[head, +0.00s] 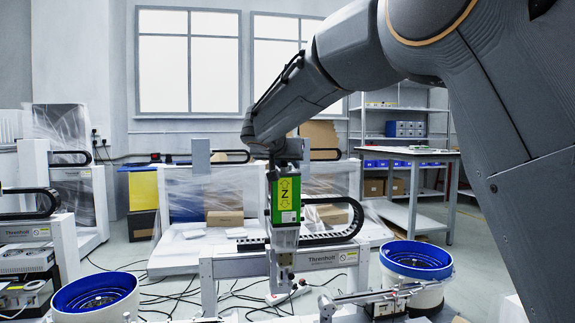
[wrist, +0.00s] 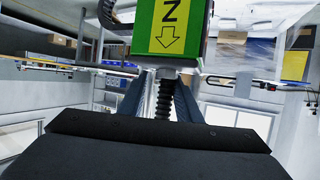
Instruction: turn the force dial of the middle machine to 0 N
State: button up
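The middle machine's frame (head: 235,268) carries a green block with a yellow Z label (head: 286,200). The block also fills the top of the wrist view (wrist: 168,28). My gripper (head: 287,150) is above this block, its fingers partly hidden by my arm. In the wrist view, two dark fingers (wrist: 163,82) stand apart beside a ribbed black cable (wrist: 162,104) and reach to the block's end, around a small grey part (wrist: 166,74). I cannot tell whether they touch that part. No force dial or scale is readable in either view.
Blue-rimmed bowls stand at the left (head: 95,298) and right (head: 416,262). A black cable chain (head: 345,228) curves beside the block. Another machine (head: 30,235) stands at the left. Loose cables cover the floor. A steel table (head: 410,155) and shelves stand behind.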

grip_shut()
